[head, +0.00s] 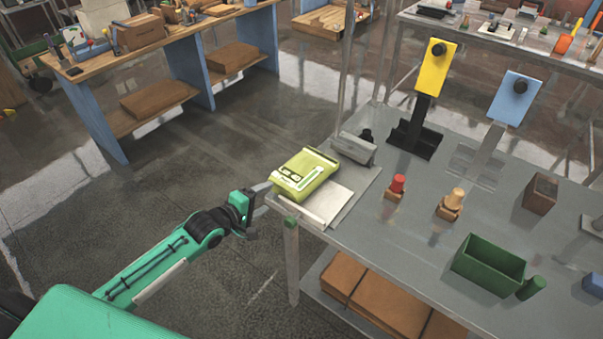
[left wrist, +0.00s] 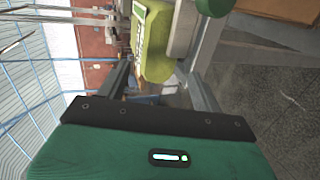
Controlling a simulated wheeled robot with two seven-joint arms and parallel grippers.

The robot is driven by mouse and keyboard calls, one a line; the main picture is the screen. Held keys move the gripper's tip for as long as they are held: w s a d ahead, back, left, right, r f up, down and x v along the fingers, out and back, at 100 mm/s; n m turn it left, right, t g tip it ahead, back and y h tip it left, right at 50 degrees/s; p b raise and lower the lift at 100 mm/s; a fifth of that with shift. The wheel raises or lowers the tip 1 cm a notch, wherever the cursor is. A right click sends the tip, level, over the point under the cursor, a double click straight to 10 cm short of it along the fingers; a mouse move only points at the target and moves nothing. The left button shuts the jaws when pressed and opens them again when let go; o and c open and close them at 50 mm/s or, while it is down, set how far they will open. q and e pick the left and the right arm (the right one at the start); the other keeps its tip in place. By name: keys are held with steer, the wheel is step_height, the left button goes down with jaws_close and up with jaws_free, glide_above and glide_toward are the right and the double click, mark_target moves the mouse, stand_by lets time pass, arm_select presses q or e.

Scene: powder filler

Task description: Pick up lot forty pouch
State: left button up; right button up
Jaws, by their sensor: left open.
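The lot forty pouch (head: 305,174) is yellow-green with a dark and white label reading "LOT 40". It lies at the left corner of the grey metal table, on a pale plate (head: 335,201). My left gripper (head: 264,197) is at the table's left edge, just left of the pouch, with its jaws open and empty. In the left wrist view the pouch (left wrist: 158,55) shows beyond and between the two open fingers (left wrist: 160,88). I cannot tell the exact gap between the fingers and the pouch. My right gripper is in neither view.
A grey device (head: 355,149) stands just behind the pouch. Yellow (head: 436,66) and blue (head: 515,98) panels stand on posts further back. A red-topped peg (head: 397,185), a tan-topped peg (head: 453,203) and a green bin (head: 488,264) are to the right. Open floor lies left of the table.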

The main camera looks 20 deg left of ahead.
mark_target(278, 188)
arm_select(q)
steer(key=shift+p+x, duration=0.4)
steer(key=shift+x, duration=0.55)
steer(key=w, duration=0.1)
steer(key=w+p, duration=0.1)
steer(key=w, duration=0.1)
steer(key=shift+d+f, duration=0.2)
steer(key=shift+f, duration=0.15)
steer(key=shift+w+d+f, duration=0.25)
steer(key=shift+w, duration=0.3)
steer(key=c, duration=1)
steer(key=shift+o, duration=0.2)
